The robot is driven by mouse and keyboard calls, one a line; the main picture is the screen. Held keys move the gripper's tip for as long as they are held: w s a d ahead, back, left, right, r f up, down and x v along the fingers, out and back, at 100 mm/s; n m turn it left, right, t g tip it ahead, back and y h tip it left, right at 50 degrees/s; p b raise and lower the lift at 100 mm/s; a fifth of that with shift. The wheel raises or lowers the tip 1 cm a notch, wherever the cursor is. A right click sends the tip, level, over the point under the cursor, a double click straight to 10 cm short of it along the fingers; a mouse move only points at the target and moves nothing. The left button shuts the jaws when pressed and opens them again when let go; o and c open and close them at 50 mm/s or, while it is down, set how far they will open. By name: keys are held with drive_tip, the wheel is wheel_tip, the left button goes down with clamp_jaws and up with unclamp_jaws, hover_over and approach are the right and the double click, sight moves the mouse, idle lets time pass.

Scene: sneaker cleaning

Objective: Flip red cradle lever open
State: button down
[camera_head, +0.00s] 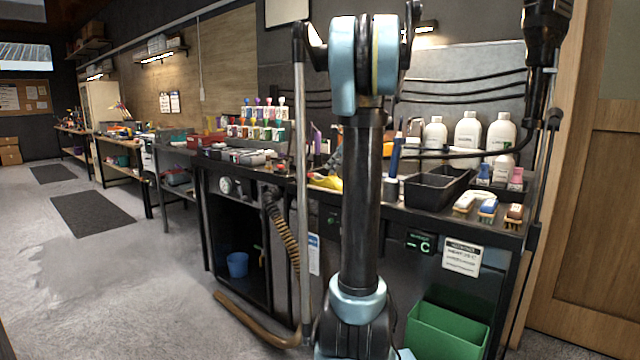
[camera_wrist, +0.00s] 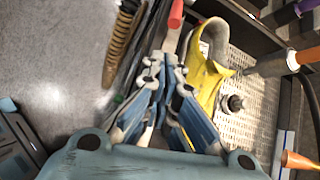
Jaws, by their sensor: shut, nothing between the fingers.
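In the wrist view, a red cylindrical handle (camera_wrist: 175,14), apparently the cradle lever, stands at the top, just beyond my fingertips. Its lower end runs down close to the fingers; I cannot tell whether they touch. My gripper (camera_wrist: 165,65) has blue and grey fingers that are shut and empty. A yellow curved piece (camera_wrist: 208,78) with a pale loop above it lies to the right of the fingers, over a pale perforated panel (camera_wrist: 258,88). In the head view, a yellow item (camera_head: 328,182) shows on the bench beside my arm. My gripper is not distinguishable there, and neither is the lever.
A ribbed brown hose (camera_wrist: 119,45) is left of the fingers, and it hangs at the bench front in the head view (camera_head: 282,228). An orange-tipped tool (camera_wrist: 300,60) is at the right. A black tray (camera_head: 438,188), brushes (camera_head: 487,208) and white bottles (camera_head: 467,132) occupy the bench's right side.

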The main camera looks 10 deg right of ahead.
sight(306, 175)
drive_tip(key=shift+w+d+r, duration=0.15)
drive_tip(key=shift+w+d, duration=0.15)
drive_tip(key=shift+w, duration=0.1)
drive_tip(key=x, duration=1)
idle(0.4)
drive_tip(key=shift+a+r, duration=0.15)
drive_tip(key=shift+a, duration=0.05)
drive_tip(key=shift+d+r, duration=0.15)
drive_tip(key=shift+r, duration=0.1)
drive_tip(key=shift+w+r+g+h, duration=0.1)
drive_tip(key=shift+r+g+h, duration=0.1)
drive_tip(key=shift+g+h, duration=0.1)
